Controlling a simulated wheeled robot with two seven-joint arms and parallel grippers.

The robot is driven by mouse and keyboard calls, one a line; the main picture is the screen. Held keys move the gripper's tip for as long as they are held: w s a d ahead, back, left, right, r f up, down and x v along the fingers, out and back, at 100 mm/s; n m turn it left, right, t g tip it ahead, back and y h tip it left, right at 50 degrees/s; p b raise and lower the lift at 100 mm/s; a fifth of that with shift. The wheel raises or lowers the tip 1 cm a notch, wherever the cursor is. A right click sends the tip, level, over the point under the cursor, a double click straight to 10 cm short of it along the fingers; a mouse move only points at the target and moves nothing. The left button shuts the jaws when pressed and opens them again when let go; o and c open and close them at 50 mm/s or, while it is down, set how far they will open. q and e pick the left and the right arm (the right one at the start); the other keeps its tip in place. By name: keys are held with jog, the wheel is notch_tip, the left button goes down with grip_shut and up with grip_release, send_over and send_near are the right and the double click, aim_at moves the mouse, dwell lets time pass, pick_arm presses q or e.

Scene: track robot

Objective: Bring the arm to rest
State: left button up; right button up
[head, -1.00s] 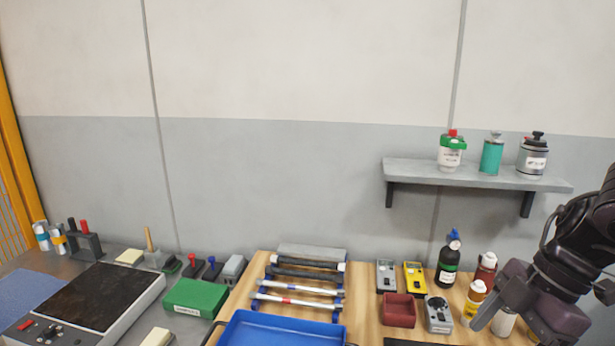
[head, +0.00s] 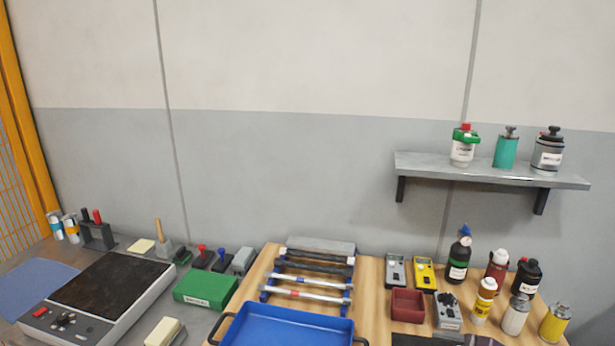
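Neither of my arms nor grippers shows in the head view now. The workbench (head: 375,290) in front of me has a wooden top at the right and a grey surface at the left. No held object is in view.
Several bottles, one of them black with a blue cap (head: 459,258), stand at the bench's right. A blue tray (head: 283,327) lies front centre before a rod rack (head: 263,297). A wall shelf (head: 490,172) juts out above. A hot plate (head: 150,290) is at the left.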

jog(key=s+f+m+h, duration=0.2)
jog(key=m, duration=0.1)
jog(key=s+f+m+h, duration=0.1)
jog(key=f+m+h, duration=0.1)
jog(key=m, duration=0.1)
jog(key=s+f+m+h, duration=0.2)
jog(key=f+m, duration=0.1)
jog(key=shift+s+a, duration=0.2)
jog(key=shift+s, duration=0.15)
jog(key=s+a+f+m+g, duration=0.35)
jog(key=s+g, duration=0.25)
jog(key=s, duration=0.5)
notch_tip(320, 180, down, 32)
jog(key=s+g+b, duration=0.1)
jog(key=b, duration=0.2)
jog(key=s+d+f+g+b, duration=0.1)
jog(key=s+d+f+b, duration=0.1)
jog(key=s+f, duration=1.8)
jog(key=shift+d+f+b, duration=0.3)
jog(key=shift+d+f, duration=0.35)
jog(key=shift+f, duration=0.25)
